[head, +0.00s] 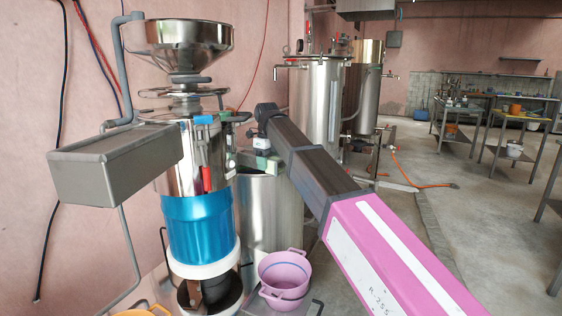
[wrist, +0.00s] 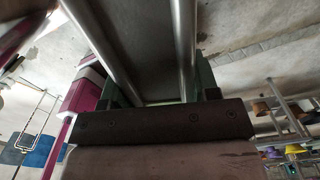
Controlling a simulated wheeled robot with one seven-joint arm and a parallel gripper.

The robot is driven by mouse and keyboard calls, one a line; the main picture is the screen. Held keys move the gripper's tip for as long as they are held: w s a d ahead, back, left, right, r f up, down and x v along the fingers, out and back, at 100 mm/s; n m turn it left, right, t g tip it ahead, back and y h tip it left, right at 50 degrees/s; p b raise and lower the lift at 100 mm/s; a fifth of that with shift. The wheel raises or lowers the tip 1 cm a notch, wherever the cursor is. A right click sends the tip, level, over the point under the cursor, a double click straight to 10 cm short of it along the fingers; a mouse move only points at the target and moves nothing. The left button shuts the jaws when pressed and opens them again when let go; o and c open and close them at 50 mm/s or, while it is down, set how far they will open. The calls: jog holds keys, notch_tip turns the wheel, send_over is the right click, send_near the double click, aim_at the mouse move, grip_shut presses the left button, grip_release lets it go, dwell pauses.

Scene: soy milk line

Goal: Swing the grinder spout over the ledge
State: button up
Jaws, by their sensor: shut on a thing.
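The grinder (head: 195,160) stands at the left in the head view, with a steel funnel on top and a blue band lower down. My gripper (head: 262,160), with green fingers, is at the grinder's right side, at the height of its upper steel body. In the wrist view, my gripper (wrist: 165,92) is shut on a grey channel with bright rims (wrist: 150,45), which looks like the spout. The channel runs away from the fingers. In the head view, my gripper and arm largely hide the spout. I cannot tell which edge is the ledge.
A grey rectangular box (head: 115,160) juts out left of the grinder. A steel vessel (head: 270,210) stands below my gripper, and a pink pot (head: 285,275) sits in front of it. Tall steel tanks (head: 320,105) stand behind. The floor at right is mostly open, with tables farther back.

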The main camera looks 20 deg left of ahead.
jog(key=shift+s+a, duration=0.1)
dwell(0.5)
jog(key=o, duration=1.3)
